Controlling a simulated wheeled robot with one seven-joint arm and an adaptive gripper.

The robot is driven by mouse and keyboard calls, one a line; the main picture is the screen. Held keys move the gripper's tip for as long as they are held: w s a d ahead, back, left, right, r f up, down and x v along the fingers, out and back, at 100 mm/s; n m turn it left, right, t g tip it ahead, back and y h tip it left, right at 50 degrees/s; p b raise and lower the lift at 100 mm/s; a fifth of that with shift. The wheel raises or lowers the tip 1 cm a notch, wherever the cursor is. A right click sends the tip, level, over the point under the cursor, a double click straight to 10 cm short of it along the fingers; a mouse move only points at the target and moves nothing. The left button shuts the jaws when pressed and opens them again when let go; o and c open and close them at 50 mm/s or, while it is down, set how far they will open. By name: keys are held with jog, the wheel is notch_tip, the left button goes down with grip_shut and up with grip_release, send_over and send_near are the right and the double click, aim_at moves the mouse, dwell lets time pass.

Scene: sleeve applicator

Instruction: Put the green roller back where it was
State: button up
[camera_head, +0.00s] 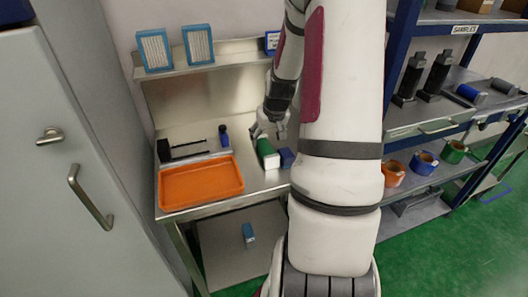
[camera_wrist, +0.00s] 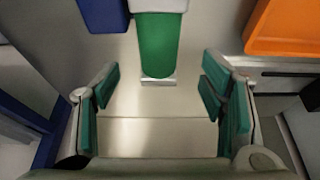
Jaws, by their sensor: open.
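The green roller (camera_head: 264,147) is on the steel bench, to the right of the orange tray, with a white part (camera_head: 272,162) at its near end. In the wrist view the green roller (camera_wrist: 158,45) lies at top centre, its rounded end toward me and a small metal piece just below that end. My gripper (camera_head: 268,131) is at the roller's far end in the head view. In the wrist view my gripper (camera_wrist: 159,92) is open and empty, its green-padded fingers apart on either side below the roller's end, touching nothing visible.
A blue block (camera_head: 287,158) sits close right of the roller. The orange tray (camera_head: 201,183) fills the bench's front left. A dark blue-topped item (camera_head: 224,135) stands behind it. The right rack holds a blue roller (camera_head: 469,93) and several tape rolls (camera_head: 423,163).

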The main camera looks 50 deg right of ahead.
aim_at(266, 144)
jog(key=shift+x, duration=3.7)
grip_shut()
